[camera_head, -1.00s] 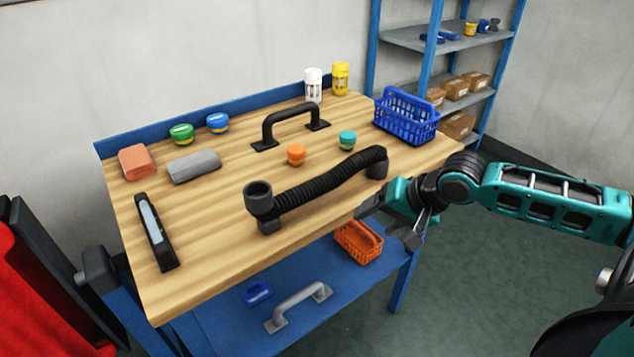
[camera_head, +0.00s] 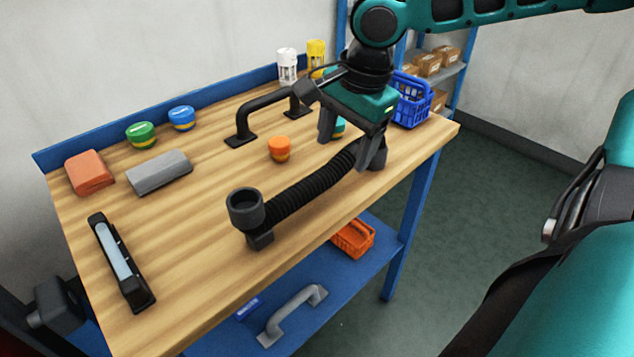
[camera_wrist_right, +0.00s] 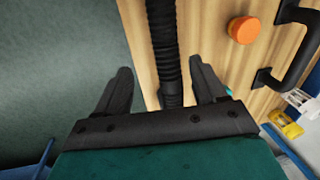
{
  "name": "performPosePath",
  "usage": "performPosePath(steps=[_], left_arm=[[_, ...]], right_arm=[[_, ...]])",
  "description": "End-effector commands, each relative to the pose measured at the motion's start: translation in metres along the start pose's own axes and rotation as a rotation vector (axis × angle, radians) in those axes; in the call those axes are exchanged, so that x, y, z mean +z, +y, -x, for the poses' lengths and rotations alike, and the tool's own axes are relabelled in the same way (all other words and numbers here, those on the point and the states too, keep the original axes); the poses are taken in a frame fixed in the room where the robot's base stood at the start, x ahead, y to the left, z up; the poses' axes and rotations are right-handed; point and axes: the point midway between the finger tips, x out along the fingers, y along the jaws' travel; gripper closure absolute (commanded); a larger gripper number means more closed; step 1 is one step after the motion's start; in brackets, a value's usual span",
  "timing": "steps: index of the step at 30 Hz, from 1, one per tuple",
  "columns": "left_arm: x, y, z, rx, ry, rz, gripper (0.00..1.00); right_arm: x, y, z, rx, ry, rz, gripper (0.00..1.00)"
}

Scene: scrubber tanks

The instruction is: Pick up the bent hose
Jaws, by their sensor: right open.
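The bent hose (camera_head: 308,193) is black and ribbed, with a wide open cuff at its near left end. It lies on the wooden workbench near the front edge. My right gripper (camera_head: 350,154) is open above the hose's far right end, fingers pointing down, and hides part of that end. In the right wrist view the hose (camera_wrist_right: 164,45) runs between the two spread fingers of the gripper (camera_wrist_right: 160,85). I cannot tell whether the fingers touch it. My left gripper does not show.
An orange-lidded jar (camera_head: 279,149) and a black handle (camera_head: 262,112) stand behind the hose. A blue basket (camera_head: 411,100) is at the bench's right end. A grey block (camera_head: 160,172), a sponge (camera_head: 90,172) and a level-like tool (camera_head: 121,262) lie left. The front left of the workbench (camera_head: 190,290) is clear.

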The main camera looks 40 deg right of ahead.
Motion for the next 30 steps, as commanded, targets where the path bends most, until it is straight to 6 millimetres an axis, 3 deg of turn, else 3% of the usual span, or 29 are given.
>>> performPosePath(steps=[1, 10, 19, 30], left_arm=[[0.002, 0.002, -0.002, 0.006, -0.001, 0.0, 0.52], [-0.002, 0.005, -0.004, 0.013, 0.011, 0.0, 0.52], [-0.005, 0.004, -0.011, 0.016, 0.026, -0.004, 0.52], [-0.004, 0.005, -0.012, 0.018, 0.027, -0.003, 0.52]], right_arm=[[0.0, 0.001, -0.011, 0.004, 0.002, 0.0, 0.3], [0.0, -0.002, -0.032, -0.001, 0.002, 0.001, 0.3], [0.001, -0.007, -0.071, 0.001, 0.001, 0.002, 0.3], [0.001, -0.009, -0.076, -0.003, 0.0, 0.002, 0.33]])
